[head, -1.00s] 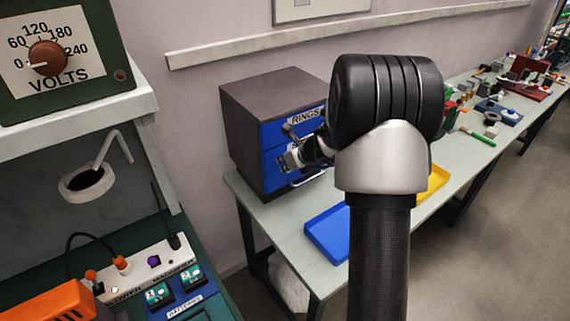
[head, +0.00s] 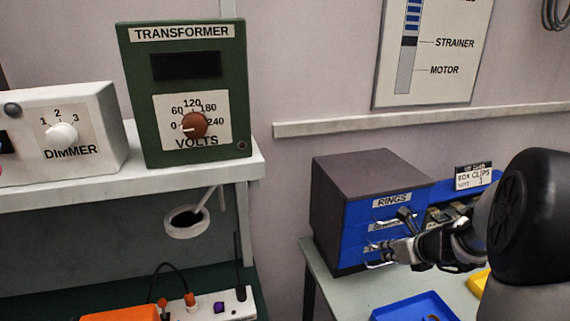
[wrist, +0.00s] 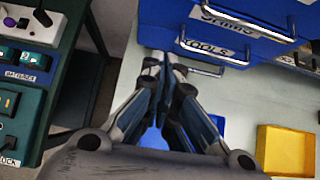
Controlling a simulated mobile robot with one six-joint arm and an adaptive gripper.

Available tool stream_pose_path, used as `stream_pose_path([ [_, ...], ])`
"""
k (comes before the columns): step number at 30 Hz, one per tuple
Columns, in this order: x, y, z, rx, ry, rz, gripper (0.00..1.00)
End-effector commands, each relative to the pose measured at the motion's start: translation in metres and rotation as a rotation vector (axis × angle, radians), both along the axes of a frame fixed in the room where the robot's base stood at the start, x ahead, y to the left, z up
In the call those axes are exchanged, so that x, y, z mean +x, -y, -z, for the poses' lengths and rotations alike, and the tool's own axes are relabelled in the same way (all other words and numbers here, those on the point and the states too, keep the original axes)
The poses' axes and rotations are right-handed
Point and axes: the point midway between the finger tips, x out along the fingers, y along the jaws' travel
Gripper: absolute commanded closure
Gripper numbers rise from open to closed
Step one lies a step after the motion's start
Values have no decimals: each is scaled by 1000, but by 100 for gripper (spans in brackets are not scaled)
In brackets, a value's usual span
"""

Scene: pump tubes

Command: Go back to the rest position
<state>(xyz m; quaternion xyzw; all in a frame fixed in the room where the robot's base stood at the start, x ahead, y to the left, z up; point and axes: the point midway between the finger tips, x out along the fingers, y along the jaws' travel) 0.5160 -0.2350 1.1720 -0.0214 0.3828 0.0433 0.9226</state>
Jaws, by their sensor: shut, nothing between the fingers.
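My gripper (head: 398,249) is at the right in the head view, in front of the blue drawers of the dark cabinet (head: 345,190). It is shut and empty. In the wrist view its fingers (wrist: 163,68) meet below the handle of the drawer labelled TOOLS (wrist: 207,47). I cannot tell whether they touch the handle. The top drawer is labelled RINGS (head: 392,201); the lower labels are partly hidden by my gripper. My black arm joint fills the right edge of the head view.
A blue tray (head: 415,304) lies on the bench below the cabinet; a yellow tray (wrist: 285,150) is to its right. A BOX CLIPS sign (head: 473,177) stands behind my arm. A green transformer (head: 188,95) and a white dimmer (head: 65,130) sit on the left shelf. A dark gap separates the benches.

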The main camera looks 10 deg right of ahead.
Motion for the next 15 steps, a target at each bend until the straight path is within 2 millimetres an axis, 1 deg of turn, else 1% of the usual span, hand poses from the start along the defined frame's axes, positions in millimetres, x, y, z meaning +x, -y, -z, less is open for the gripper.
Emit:
stream_pose_path([
  [2,0,-14,-8,-38,6,-66,100],
  [4,-3,-40,-20,-114,16,-195,100],
  [5,-5,-55,-27,-159,22,-270,100],
  [6,-11,-78,-36,-232,30,-390,100],
  [8,-26,-117,-49,-361,46,-600,100],
  [9,-39,-141,-57,-454,58,-746,100],
  [11,-63,-175,-64,-592,75,-964,100],
  [12,-80,-194,-68,-685,87,-1106,100],
  [14,-109,-217,-70,-825,104,-1315,100],
  [15,-128,-230,-71,-918,114,-1453,100],
])
